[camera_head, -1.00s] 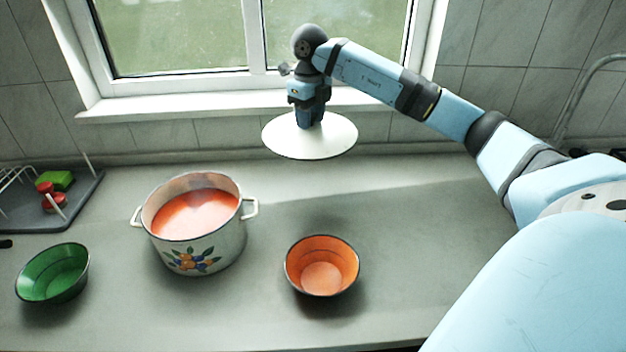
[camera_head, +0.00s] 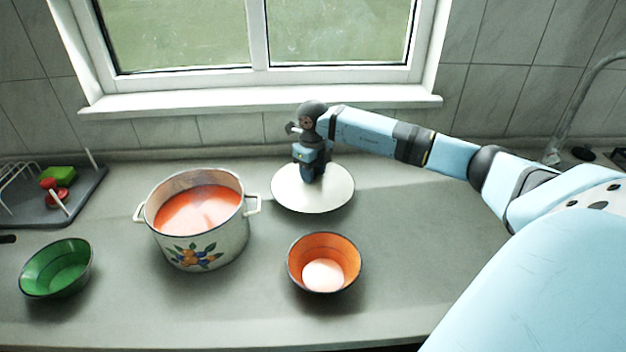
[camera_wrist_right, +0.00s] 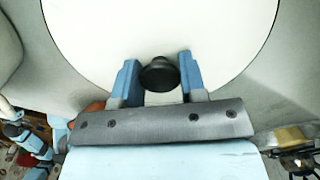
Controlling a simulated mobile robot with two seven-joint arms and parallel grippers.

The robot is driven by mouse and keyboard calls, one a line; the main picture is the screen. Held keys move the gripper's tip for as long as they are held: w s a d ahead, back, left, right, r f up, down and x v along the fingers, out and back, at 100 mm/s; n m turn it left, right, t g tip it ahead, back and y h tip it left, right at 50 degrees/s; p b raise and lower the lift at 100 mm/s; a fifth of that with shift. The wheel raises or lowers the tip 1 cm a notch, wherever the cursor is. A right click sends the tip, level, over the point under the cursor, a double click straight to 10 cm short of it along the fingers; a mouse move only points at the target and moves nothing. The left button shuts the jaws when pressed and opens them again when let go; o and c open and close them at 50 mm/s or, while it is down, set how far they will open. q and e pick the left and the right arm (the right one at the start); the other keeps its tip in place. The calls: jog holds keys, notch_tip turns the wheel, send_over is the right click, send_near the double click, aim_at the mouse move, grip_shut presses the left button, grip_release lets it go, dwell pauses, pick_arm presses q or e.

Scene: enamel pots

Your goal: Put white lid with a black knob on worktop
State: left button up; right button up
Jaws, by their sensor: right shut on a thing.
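The white lid (camera_head: 325,194) is level at the back of the grey worktop (camera_head: 420,240), right of the pot. I cannot tell whether it touches the worktop or is just above it. My right gripper (camera_head: 311,178) is over the lid from above and shut on its black knob. In the right wrist view, the knob (camera_wrist_right: 159,74) is between the two blue fingers, and the white lid (camera_wrist_right: 110,35) fills much of the picture. My left gripper is not in view.
A white enamel pot (camera_head: 205,249) with red soup stands uncovered at the left. An orange bowl (camera_head: 324,262) is in front of the lid, a green bowl (camera_head: 55,268) at the far left. A dish rack tray (camera_head: 85,200) stands behind it. The right side is clear.

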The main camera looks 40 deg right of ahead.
jog(key=shift+f, duration=1.45)
jog(key=shift+f, duration=0.1)
jog(key=o, duration=0.9)
jog(key=shift+f, duration=0.1)
notch_tip(320, 180, up, 12)
jog(key=shift+r, duration=0.2)
